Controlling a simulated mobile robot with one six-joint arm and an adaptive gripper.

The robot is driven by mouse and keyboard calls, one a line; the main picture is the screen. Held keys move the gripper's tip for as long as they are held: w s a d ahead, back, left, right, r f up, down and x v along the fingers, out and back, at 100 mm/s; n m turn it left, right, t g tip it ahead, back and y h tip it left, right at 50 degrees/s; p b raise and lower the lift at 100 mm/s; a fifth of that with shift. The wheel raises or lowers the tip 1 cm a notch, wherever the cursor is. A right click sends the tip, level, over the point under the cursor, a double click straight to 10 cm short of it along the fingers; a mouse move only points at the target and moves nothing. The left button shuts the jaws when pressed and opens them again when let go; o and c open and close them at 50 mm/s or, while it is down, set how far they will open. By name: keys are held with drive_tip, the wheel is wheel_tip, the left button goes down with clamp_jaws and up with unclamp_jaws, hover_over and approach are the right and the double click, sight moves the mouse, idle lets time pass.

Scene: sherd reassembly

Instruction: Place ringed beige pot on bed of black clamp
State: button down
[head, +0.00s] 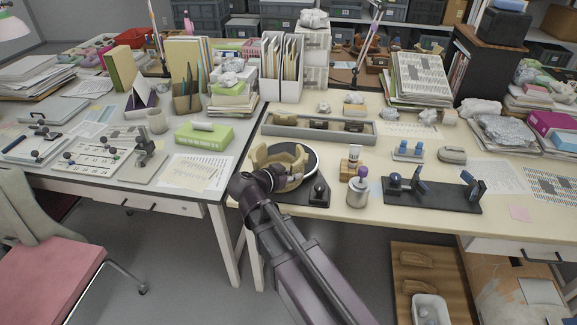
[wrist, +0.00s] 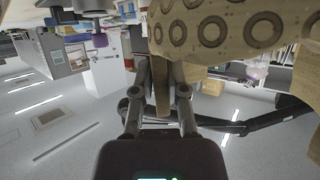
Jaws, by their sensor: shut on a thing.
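The ringed beige pot (head: 287,157) is a broken, open vessel with a jagged rim, seen over the round black-and-white turntable on the near edge of the right table. In the wrist view, its wall with stamped rings (wrist: 220,28) fills the top. My gripper (head: 271,177) is shut on the pot's wall at its near side; the fingers (wrist: 162,95) also show in the wrist view. I cannot tell whether the pot touches the turntable. The black clamp (head: 440,204), a long dark base with dark blue upright parts, stands to the right; its bed looks empty.
A grey tray (head: 262,130) lies behind the pot.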

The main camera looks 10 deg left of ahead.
drive_tip(key=shift+f, duration=0.3)
drive_tip(key=w, duration=0.4)
drive_tip(key=w+f+b, duration=0.1)
drive_tip(key=w, duration=0.4)
drive_tip(key=w+d, duration=0.1)
drive_tip(key=w, duration=0.3)
drive_tip(key=shift+w+d+f, duration=0.1)
drive_tip(key=shift+w+f, duration=0.05)
drive_tip(key=shift+w, duration=0.1)
drive_tip(key=shift+w+b, duration=0.2)
drive_tip(key=shift+b, duration=0.1)
drive_tip(key=shift+w+f, duration=0.1)
drive_tip(key=shift+w, duration=0.8)
drive_tip(key=shift+w+d+f+b, duration=0.1)
drive_tip(key=shift+w+f+b, duration=0.05)
drive_tip(key=shift+f+b, duration=1.35)
drive_tip(key=shift+b, duration=0.05)
